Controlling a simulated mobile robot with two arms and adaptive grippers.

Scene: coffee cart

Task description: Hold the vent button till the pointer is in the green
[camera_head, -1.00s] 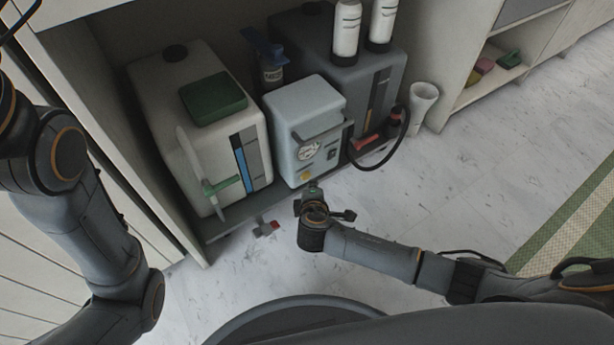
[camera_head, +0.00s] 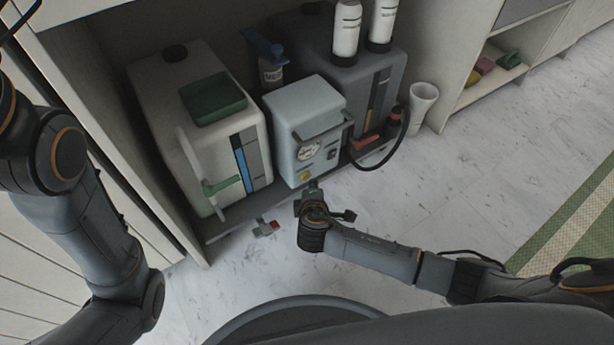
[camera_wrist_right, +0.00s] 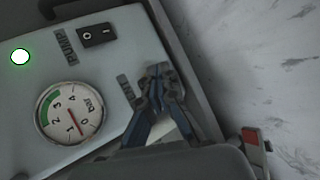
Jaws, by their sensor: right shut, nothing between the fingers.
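The pale grey pump unit (camera_head: 304,122) stands on the low shelf between two larger tanks. Its round pressure gauge (camera_wrist_right: 72,110) has a green arc at the left, near 2 and 3. The red pointer sits low on the dial, between 0 and 1, outside the green. A yellow button (camera_head: 306,176) shows low on the front in the head view. My right gripper (camera_wrist_right: 160,72) is shut and empty, its tips close to the panel beside a partly covered label. In the wrist view the fingers hide the button area; contact cannot be told. My left gripper is out of view.
A black rocker switch (camera_wrist_right: 97,35) and a lit indicator (camera_wrist_right: 20,56) are on the panel. A white tank (camera_head: 200,130) stands left, a dark tank (camera_head: 345,85) right, with a black hose. A red-ended fitting (camera_head: 268,228) juts out below the shelf.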

